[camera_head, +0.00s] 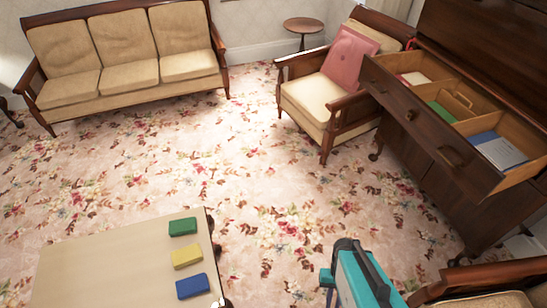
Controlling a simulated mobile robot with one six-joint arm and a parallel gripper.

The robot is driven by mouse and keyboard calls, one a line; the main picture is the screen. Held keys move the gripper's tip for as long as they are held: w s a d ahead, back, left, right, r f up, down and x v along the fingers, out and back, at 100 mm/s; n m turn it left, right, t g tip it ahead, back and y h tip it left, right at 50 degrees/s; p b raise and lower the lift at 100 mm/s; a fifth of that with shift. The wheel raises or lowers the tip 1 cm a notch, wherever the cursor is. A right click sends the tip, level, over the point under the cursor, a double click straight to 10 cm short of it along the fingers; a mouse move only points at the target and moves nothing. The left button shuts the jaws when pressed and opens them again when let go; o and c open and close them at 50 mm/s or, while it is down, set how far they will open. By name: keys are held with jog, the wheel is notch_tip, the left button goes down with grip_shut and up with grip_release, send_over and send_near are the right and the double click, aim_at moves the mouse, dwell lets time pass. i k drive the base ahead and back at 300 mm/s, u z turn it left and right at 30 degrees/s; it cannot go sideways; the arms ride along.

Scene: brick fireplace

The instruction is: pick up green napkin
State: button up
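A flat green piece, which looks like the green napkin (441,112), lies in the middle compartment of the open drawer (432,144) at the right. A small green block-like piece (183,227) lies on the low table (110,262) at the bottom left; I cannot tell for sure that it is not a folded napkin. My teal arm (362,280) shows at the bottom, right of the middle, well apart from both green pieces. My gripper's fingers do not show.
A yellow block (187,256) and a blue block (192,286) lie on the table. Red-and-white (414,78) and blue-and-white (498,150) items share the drawer. An armchair (318,98) with a pink cushion stands left of the cabinet. A sofa (122,62) stands behind open carpet.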

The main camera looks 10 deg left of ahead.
aim_at(186, 226)
jog(key=u, duration=4.5)
jog(key=i, duration=0.1)
jog(key=z, duration=2.75)
jog(key=k, duration=0.6)
jog(key=z, duration=0.1)
jog(key=i, duration=0.6)
